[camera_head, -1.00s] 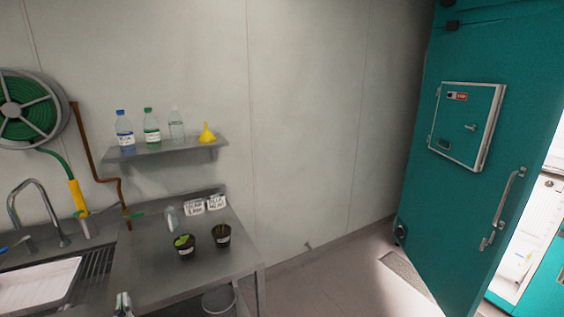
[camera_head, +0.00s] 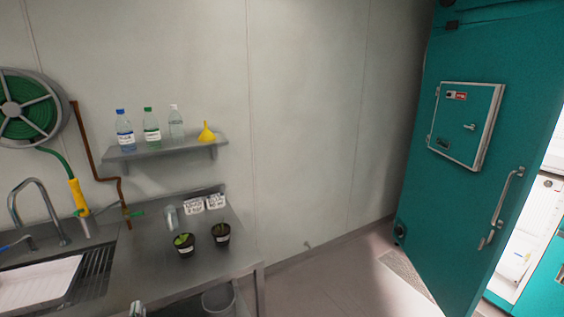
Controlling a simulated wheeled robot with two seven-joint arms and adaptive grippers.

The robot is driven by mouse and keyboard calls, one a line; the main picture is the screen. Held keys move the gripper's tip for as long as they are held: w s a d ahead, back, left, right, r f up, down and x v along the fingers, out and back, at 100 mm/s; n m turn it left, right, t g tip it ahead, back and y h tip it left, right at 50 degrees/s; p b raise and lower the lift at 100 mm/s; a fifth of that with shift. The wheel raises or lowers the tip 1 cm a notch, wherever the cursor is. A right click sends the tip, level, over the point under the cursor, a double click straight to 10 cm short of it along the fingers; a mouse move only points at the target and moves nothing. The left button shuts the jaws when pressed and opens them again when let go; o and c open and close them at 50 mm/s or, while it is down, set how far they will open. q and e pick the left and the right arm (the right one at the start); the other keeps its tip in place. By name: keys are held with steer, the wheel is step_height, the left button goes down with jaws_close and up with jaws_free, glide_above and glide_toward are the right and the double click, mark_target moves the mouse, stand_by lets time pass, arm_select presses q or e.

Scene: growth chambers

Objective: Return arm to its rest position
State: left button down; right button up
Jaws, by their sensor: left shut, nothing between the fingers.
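My left gripper (camera_head: 137,309) shows only as a small grey tip at the bottom edge, in front of the steel bench (camera_head: 150,275). Its fingers are shut with nothing between them. The rest of the left arm is below the picture. My right gripper is not in view.
Two potted plants, one (camera_head: 184,245) left of the other (camera_head: 221,235), stand on the bench beside a sink with a white tray (camera_head: 38,284). A shelf (camera_head: 160,152) holds bottles and a yellow funnel (camera_head: 206,133). A teal door (camera_head: 465,200) stands open at right. The middle floor is clear.

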arm_select(q)
steer(key=s+d+f+m+g+h, duration=0.1)
steer(key=s+d+f+g+h, duration=0.2)
steer(key=f, duration=0.9)
steer(key=s+d+f+m+g+h, duration=0.1)
steer(key=s+d+f+g, duration=0.35)
steer(key=f, duration=0.85)
steer(key=s+d+f+m+g+h, duration=0.15)
steer(key=s+d+f, duration=0.4)
steer(key=f, duration=0.65)
steer(key=s+d+f+m+g+h, duration=0.1)
steer(key=s+d+f+g, duration=0.15)
steer(key=s+f, duration=0.5)
steer(key=s+d+f+m+g+h, duration=0.1)
steer(key=s+d+f+g, duration=0.15)
steer(key=s+f, duration=0.5)
steer(key=s+a+f+m+g, duration=0.1)
steer(key=s+f+m+g, duration=0.1)
steer(key=s, duration=1.6)
steer(key=shift+a+f+g, duration=0.2)
steer(key=shift+f+g, duration=0.4)
steer(key=shift+f, duration=0.45)
steer(key=shift+m, duration=0.25)
